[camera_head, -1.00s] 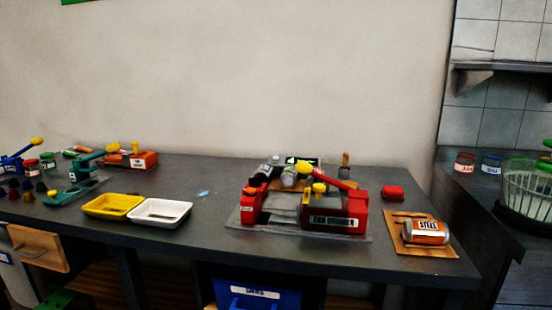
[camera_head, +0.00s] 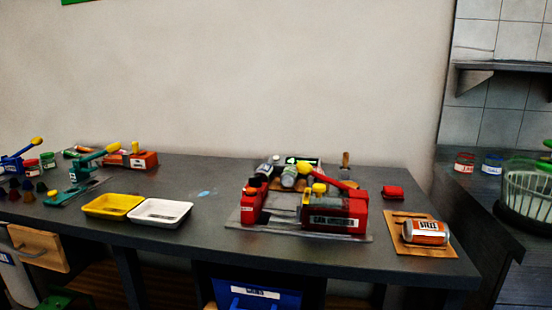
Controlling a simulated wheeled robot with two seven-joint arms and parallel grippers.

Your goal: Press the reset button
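A red can crusher (camera_head: 360,208) with a white label on its front stands on a grey base plate on the table, right of centre. A small yellow button or knob (camera_head: 319,188) sits on its top. A red lever with a yellow end (camera_head: 304,168) slopes over it. An orange-red box (camera_head: 145,160) at the far left also has a yellow top part (camera_head: 135,147). No label legibly reads "reset", so I cannot tell which part is the reset button. Neither of my grippers shows in the head view.
On the table (camera_head: 205,240) stand a yellow tray (camera_head: 110,214) and a white tray (camera_head: 160,221). A labelled can (camera_head: 425,232) lies on a brown board (camera_head: 441,248) at right. A blue bin (camera_head: 225,297) is below the table edge.

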